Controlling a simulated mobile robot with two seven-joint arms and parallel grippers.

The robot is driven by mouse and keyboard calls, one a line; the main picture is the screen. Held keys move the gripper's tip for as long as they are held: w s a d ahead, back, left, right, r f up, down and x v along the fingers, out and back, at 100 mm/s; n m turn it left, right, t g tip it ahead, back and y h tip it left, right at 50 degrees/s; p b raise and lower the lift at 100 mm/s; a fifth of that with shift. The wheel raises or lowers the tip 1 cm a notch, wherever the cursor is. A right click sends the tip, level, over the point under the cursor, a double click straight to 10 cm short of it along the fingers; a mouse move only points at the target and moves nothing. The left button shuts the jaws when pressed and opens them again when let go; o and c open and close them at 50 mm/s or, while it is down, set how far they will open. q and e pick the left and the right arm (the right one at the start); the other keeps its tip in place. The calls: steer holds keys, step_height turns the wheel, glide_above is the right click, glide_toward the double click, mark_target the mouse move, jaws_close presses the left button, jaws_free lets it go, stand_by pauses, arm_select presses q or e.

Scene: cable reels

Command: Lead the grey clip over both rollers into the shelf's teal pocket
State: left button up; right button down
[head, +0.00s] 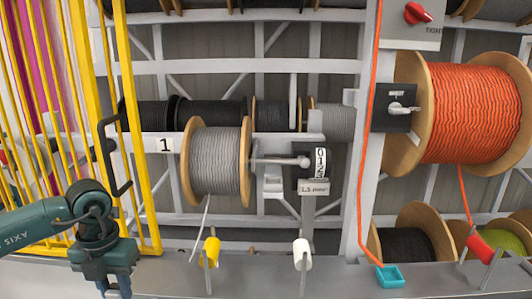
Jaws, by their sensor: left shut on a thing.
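My left gripper (116,290) points down at the bottom left, its fingertips cut off by the lower edge. It is shut; the grey clip in it is hidden from this view. The yellow roller (211,252) and the white roller (301,254) stand on posts right of my gripper. The teal pocket (391,277) sits on the shelf (340,278) further right. My right gripper is not in view.
Yellow bars (138,130) rise beside my left arm. An orange cable (364,160) hangs down to the teal pocket. A red roller (480,248) stands at the far right, under a big orange reel (472,108). The shelf between the white roller and the pocket looks clear.

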arm_select(q)
steer(key=s+d+r+n+p, duration=0.2)
steer(key=d+n, duration=0.4)
steer(key=n, duration=1.1)
steer(key=s+d+r+n+p, duration=0.3)
steer(key=d+n+p, duration=0.3)
steer(key=n, duration=1.2)
steer(key=shift+d+r+p, duration=0.3)
steer(key=shift+d+r, duration=0.25)
steer(key=shift+r, duration=0.25)
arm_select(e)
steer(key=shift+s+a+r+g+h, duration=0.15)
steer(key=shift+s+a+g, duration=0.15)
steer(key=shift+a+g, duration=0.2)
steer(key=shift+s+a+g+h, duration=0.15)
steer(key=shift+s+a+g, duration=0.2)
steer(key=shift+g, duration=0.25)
